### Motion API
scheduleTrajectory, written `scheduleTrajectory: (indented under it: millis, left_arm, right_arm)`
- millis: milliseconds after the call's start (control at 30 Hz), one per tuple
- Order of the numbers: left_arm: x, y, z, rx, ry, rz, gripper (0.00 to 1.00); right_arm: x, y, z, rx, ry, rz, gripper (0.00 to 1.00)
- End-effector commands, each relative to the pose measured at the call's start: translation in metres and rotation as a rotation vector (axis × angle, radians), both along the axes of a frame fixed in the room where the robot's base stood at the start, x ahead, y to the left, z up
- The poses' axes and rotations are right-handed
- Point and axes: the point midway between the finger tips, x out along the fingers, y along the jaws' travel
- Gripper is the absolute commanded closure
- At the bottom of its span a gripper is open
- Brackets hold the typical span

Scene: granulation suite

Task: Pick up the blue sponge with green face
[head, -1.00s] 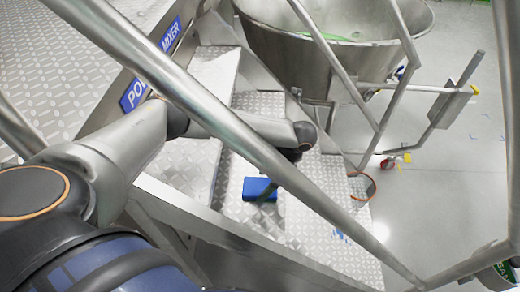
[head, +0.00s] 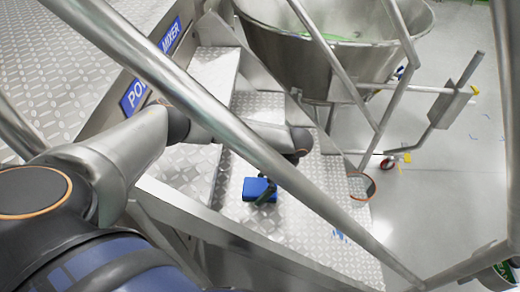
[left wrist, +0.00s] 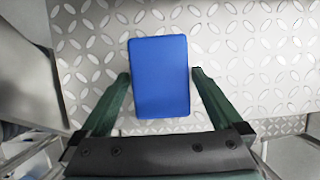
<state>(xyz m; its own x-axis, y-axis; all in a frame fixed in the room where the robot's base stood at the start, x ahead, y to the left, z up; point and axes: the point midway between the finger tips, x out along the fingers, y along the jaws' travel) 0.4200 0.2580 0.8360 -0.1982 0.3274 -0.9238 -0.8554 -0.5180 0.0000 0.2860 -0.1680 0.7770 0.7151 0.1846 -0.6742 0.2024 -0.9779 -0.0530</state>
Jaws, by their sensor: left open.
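The sponge (head: 253,187) lies on the diamond-plate step in the head view, showing its blue side. In the left wrist view the sponge (left wrist: 160,80) is a plain blue block; no green face shows. My left gripper (head: 267,189) is at the sponge in the head view, partly covering its right side. In the left wrist view my left gripper (left wrist: 160,76) is open, with one dark green finger on each side of the sponge's near part. Small gaps show between the fingers and the sponge. My right gripper is not in view.
A steel handrail (head: 235,130) crosses diagonally in front of the steps. A large steel bowl (head: 300,62) stands behind, and a blue sign (head: 133,97) is on the left side panel.

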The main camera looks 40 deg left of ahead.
Motion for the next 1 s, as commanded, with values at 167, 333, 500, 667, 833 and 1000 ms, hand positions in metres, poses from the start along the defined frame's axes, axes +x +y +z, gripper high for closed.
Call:
scheduleTrajectory:
  millis: [167,333,500,667,833,1000]
  left_arm:
    - [0.0000,-0.0002,0.0001,0.000,0.000,0.000,0.01]
    - [0.0000,-0.0002,0.0001,0.000,0.000,-0.001,0.20]
    - [0.0000,-0.0001,0.0002,0.000,0.000,-0.001,0.39]
    - [0.0000,-0.0001,0.0002,0.000,0.000,-0.001,0.57]
    - [0.0001,-0.0001,0.0003,0.000,0.000,0.000,0.66]
    - [0.0002,0.0000,0.0009,0.000,-0.001,0.000,0.66]
  right_arm:
    - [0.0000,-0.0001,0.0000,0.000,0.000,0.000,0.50]
    - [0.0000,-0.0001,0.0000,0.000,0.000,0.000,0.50]
    - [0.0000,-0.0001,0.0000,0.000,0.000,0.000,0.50]
    - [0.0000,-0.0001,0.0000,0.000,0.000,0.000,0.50]
    - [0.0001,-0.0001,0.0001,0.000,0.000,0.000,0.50]
    - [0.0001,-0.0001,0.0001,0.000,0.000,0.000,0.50]
